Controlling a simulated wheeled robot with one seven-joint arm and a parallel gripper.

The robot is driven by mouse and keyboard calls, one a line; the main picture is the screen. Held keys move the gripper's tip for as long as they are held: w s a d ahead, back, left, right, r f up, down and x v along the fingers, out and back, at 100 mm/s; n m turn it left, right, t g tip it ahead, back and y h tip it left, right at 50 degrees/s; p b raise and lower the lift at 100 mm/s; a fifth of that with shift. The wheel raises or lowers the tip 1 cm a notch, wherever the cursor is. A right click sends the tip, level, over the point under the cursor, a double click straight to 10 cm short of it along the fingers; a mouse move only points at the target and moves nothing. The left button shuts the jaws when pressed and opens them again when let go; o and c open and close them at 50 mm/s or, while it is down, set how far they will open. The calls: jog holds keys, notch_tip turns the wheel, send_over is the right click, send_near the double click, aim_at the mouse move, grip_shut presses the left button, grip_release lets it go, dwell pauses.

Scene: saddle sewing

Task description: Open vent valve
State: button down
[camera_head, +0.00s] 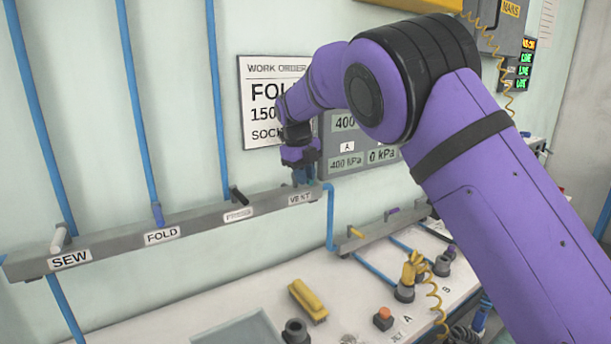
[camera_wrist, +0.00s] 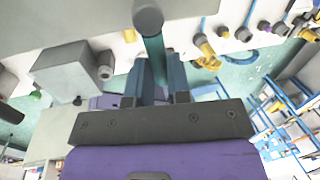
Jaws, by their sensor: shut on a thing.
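The vent valve is at the right end of the grey manifold rail (camera_head: 190,222), above the label VENT (camera_head: 300,198). In the head view, my gripper (camera_head: 302,176) is at this valve and mostly hides its handle. In the wrist view, the vent valve handle (camera_wrist: 154,48) is a teal bar with a dark round end. The fingers of my gripper (camera_wrist: 160,78) are on both sides of the teal bar, shut on it. How far the valve is turned is hard to tell.
A pressure panel (camera_head: 345,148) reads 400 and 0 kPa behind my arm. A yellow-topped brush-like block (camera_head: 308,300) lies on the bench below.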

jog(key=shift+s+a+m, duration=0.1)
jog(key=shift+a+m, duration=0.1)
jog(key=shift+m, duration=0.4)
jog(key=c, duration=1.1)
grip_release()
jog(key=shift+a+r, duration=0.1)
jog(key=r, duration=0.3)
jog(key=a+r, duration=0.1)
jog(key=r, duration=0.3)
jog(key=s+r, duration=0.1)
jog(key=r, duration=0.2)
jog(key=shift+s+a+r, duration=0.1)
jog(key=shift+a+r, duration=0.1)
jog(key=shift+a, duration=0.15)
jog(key=shift+d, duration=0.1)
